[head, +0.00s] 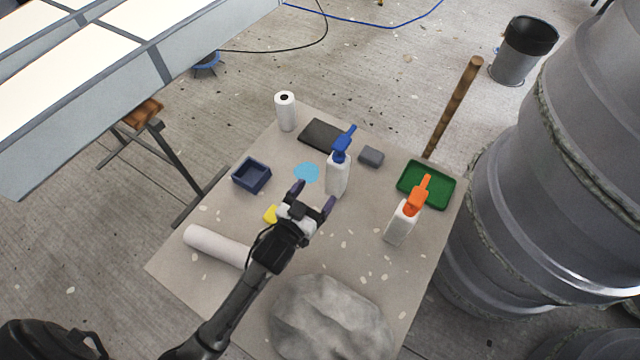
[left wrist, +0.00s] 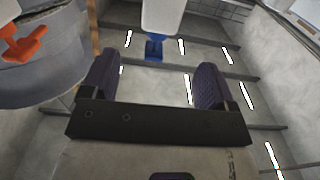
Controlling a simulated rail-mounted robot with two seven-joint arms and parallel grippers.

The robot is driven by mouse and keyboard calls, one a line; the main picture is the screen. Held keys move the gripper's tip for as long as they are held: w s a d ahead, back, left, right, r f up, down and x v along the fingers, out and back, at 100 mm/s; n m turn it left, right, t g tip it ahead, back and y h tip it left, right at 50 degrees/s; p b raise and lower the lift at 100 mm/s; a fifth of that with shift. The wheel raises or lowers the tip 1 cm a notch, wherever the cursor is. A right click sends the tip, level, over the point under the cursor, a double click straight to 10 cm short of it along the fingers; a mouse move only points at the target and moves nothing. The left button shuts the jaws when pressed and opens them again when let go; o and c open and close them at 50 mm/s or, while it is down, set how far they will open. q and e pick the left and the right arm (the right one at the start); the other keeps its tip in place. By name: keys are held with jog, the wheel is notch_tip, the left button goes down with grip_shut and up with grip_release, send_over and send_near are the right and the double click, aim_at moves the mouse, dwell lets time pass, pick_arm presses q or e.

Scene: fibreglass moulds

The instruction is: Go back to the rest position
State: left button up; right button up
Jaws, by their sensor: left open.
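My left gripper (head: 314,196) is open and empty, its two purple fingers apart above the middle of the table. The white spray bottle with a blue head (head: 338,176) stands just beyond the fingertips; in the left wrist view this bottle (left wrist: 161,16) shows upside down at the top, apart from the fingers (left wrist: 154,82). A white spray bottle with an orange head (head: 402,222) stands to the right. My right gripper is not in view.
The speckled table (head: 378,270) also bears a blue box (head: 251,175), a white roll (head: 215,244), a yellow item (head: 270,214), a grey lump (head: 330,322), a green tray (head: 427,184) and a paper roll (head: 285,110). Large grey moulds (head: 560,190) stand close at the right.

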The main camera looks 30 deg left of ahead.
pick_arm(q)
jog(key=shift+s, duration=0.1)
dwell(0.6)
jog(key=s+a+f+g+y, duration=0.1)
jog(key=s+a+f+g, duration=0.1)
jog(key=s+f+g, duration=0.55)
jog(key=s+r+g+p, duration=0.2)
jog(key=s+r+p, duration=0.4)
jog(key=r+p, duration=0.5)
jog(key=s+r+m+g+p, duration=0.1)
jog(key=s+r+p, duration=0.5)
jog(key=r+p, duration=0.6)
jog(key=s+r+g+p, duration=0.4)
jog(key=s+r+p, duration=0.1)
jog(key=r+p, duration=0.7)
jog(key=shift+s+r+m+h+p, duration=0.2)
jog(key=shift+s+m+h+p, duration=0.15)
jog(key=shift+p, duration=0.4)
